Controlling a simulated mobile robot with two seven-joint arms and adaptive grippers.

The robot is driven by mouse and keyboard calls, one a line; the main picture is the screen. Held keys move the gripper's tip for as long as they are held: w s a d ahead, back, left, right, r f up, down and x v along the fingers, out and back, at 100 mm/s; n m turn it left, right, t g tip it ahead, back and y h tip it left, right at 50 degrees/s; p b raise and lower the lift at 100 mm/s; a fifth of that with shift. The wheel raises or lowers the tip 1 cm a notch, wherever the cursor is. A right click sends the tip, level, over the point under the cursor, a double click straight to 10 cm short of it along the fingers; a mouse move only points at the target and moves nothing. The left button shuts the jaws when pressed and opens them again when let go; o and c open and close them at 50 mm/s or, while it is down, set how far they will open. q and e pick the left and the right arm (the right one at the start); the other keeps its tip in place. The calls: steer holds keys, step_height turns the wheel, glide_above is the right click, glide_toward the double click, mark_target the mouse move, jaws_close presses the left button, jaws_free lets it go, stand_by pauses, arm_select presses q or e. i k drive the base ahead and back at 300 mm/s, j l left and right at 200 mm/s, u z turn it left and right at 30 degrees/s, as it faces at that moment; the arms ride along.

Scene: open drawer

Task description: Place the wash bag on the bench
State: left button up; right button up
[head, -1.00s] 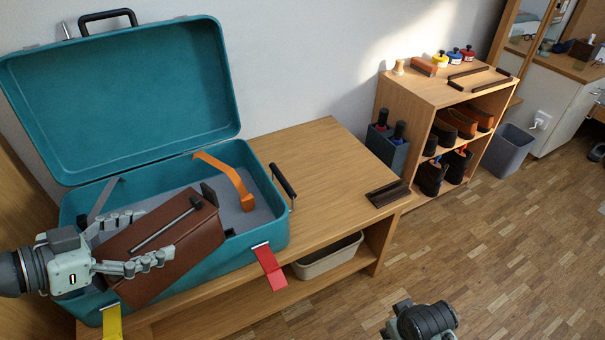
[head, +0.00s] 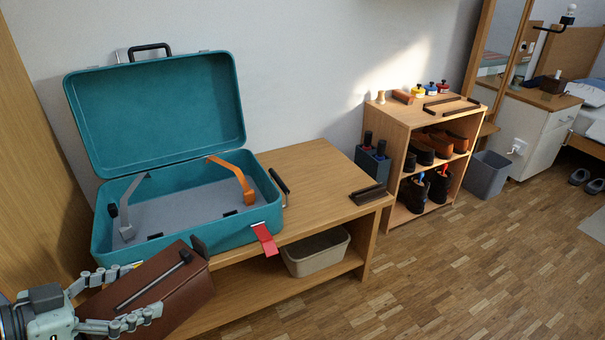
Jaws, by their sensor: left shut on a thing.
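The wash bag (head: 178,293) is a brown box-shaped bag with a dark bar along its top. My left gripper (head: 135,297) is shut on it at the lower left, with fingers along both sides. The bag is held in front of the open teal suitcase (head: 262,216) and hides part of its front wall. The bench (head: 316,180) is a light wooden one with a lower shelf. The suitcase stands on its left part, and the bench top right of the suitcase is mostly bare. My right gripper is not in view.
A grey strap and an orange strap (head: 232,172) stand in the suitcase. A red latch (head: 265,239) hangs at its front. A dark rack (head: 368,194) lies at the bench's right end. A beige bin (head: 316,254) sits on the lower shelf. A shoe shelf (head: 398,125) stands beyond.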

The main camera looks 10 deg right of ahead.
mark_target(327, 182)
steer(key=l+u, duration=0.1)
steer(key=u, duration=1.05)
steer(key=l, duration=2.3)
steer(key=k+l, duration=0.1)
steer(key=l, duration=2.2)
steer(key=i+l, duration=0.1)
steer(key=i, duration=0.4)
